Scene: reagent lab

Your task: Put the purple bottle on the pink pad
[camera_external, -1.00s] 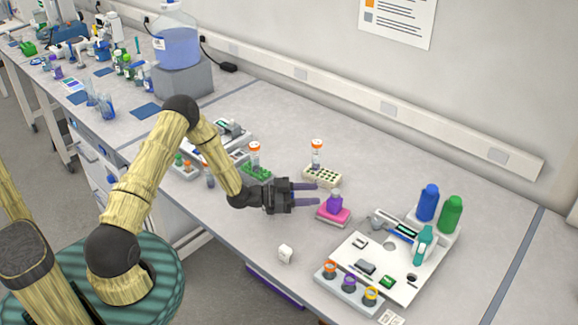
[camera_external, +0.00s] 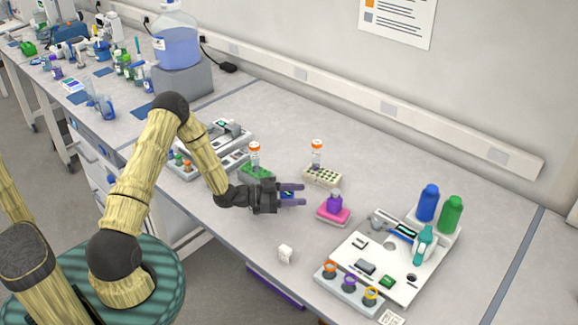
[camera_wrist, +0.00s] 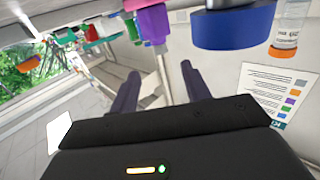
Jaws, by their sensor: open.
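The purple bottle (camera_external: 334,202) stands upright on the pink pad (camera_external: 333,215) on the bench, right of my gripper. My gripper (camera_external: 302,195) is open and empty, level with the bottle's left side and clear of it by a gap. In the wrist view the open fingers (camera_wrist: 158,85) point toward the purple bottle (camera_wrist: 152,22), which shows beyond them near the top edge. The pink pad also shows at the top of the wrist view (camera_wrist: 138,4).
A white board with small items (camera_external: 375,270) lies to the right, with blue and green bottles (camera_external: 440,208) behind it. A beige rack (camera_external: 322,176) and a green rack (camera_external: 257,172) stand behind my gripper. A small white object (camera_external: 285,253) sits near the front edge.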

